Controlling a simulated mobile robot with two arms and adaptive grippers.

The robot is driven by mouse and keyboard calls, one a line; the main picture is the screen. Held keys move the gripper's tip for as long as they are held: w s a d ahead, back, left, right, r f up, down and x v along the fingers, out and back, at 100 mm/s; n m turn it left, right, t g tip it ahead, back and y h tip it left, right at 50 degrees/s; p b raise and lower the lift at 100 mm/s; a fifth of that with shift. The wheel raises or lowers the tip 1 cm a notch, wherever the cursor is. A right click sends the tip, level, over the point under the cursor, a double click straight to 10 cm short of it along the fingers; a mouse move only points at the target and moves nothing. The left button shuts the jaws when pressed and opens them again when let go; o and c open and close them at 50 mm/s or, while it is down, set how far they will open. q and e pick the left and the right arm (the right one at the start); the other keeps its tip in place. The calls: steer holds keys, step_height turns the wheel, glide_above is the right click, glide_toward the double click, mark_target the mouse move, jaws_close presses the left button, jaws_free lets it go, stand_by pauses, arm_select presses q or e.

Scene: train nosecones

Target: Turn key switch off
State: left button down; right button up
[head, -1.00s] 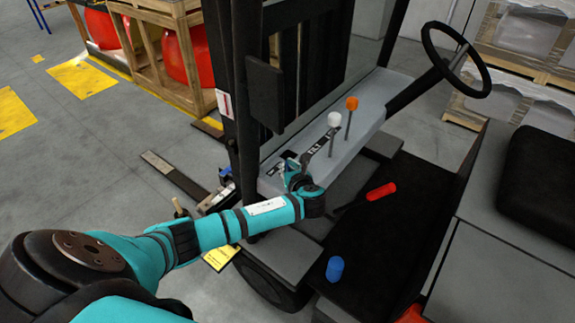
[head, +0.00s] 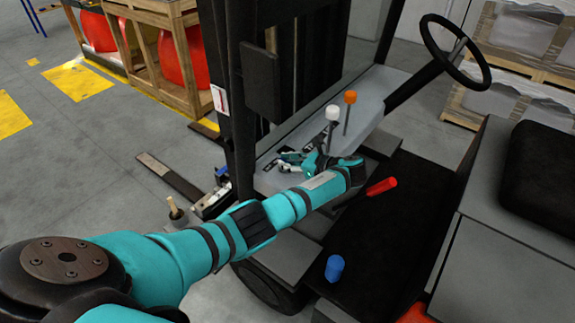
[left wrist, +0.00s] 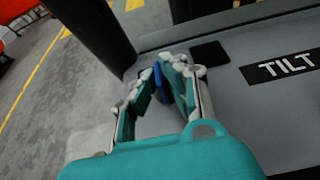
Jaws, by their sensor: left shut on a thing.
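The key switch, a small blue key (left wrist: 160,84), is on the grey dash of the forklift in the left wrist view. It sits between the fingertips of my left gripper (left wrist: 162,75), which is shut on it. In the head view my left gripper (head: 288,160) is at the left part of the grey dash (head: 365,105), and its fingers and wrist hide the key. My right gripper is in neither view.
A white-knobbed lever (head: 331,116) and an orange-knobbed lever (head: 349,99) stand beside my gripper. The steering wheel (head: 487,75) is to the right. A black mast (head: 234,100) rises behind. A "TILT" label (left wrist: 290,65) lies right of the gripper.

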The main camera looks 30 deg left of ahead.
arm_select(q)
steer(key=shift+r, duration=0.1)
stand_by(0.3)
steer(key=c, duration=1.5)
jaws_free()
steer(key=v, duration=1.1)
steer(key=shift+d+r, duration=0.2)
steer(key=shift+d, duration=0.15)
